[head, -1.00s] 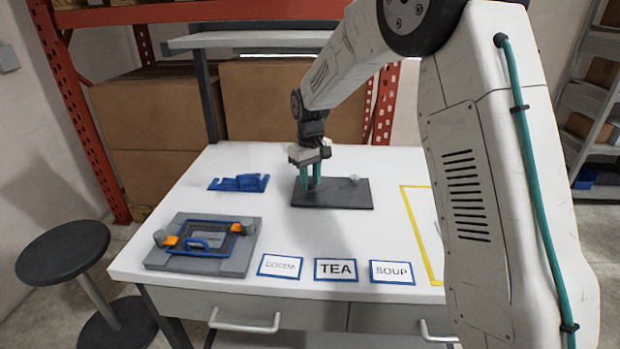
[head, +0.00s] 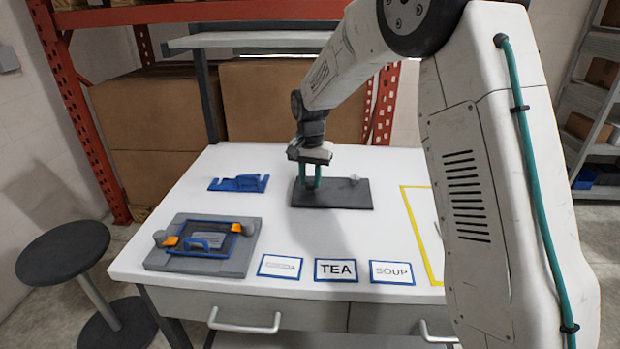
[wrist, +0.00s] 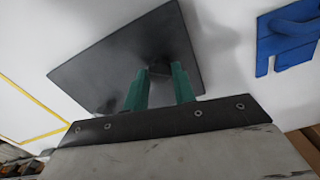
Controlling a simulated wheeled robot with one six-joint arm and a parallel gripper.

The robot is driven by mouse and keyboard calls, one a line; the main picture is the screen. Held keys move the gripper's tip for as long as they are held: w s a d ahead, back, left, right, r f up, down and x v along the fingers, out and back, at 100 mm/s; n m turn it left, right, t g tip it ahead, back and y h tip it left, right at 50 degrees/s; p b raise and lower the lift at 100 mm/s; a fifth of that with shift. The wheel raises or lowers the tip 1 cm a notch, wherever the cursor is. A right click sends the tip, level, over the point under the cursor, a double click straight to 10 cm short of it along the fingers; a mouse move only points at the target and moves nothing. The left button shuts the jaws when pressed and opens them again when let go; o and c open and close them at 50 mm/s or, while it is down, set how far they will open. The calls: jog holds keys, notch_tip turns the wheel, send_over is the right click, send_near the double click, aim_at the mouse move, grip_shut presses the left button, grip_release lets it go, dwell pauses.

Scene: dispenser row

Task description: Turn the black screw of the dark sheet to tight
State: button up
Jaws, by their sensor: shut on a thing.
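The dark sheet (head: 338,200) lies flat on the white table; it fills the middle of the wrist view (wrist: 110,70). My gripper (head: 312,187) points down over the sheet's left part, its green fingers closed on the black screw (wrist: 159,72). In the wrist view the screw shows as a small dark block between the fingertips (wrist: 157,75). The head view hides the screw behind the fingers. How tight the screw is cannot be told. A small pale knob (head: 354,180) sits near the sheet's far right edge.
A blue bracket (head: 238,183) lies left of the sheet. A grey fixture (head: 200,262) with a blue frame and orange clips is at the front left. TEA (head: 336,270) and SOUP (head: 391,273) cards lie along the front edge. A yellow outline (head: 419,228) marks the right side.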

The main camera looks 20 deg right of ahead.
jog(key=m, duration=0.5)
jog(key=shift+w+r+m, duration=0.1)
jog(key=shift+r+m, duration=0.1)
jog(key=shift+m, duration=0.1)
jog(key=m, duration=0.4)
jog(key=shift+m, duration=0.4)
jog(key=shift+a, duration=0.1)
jog(key=o, duration=1)
jog(key=shift+f, duration=0.1)
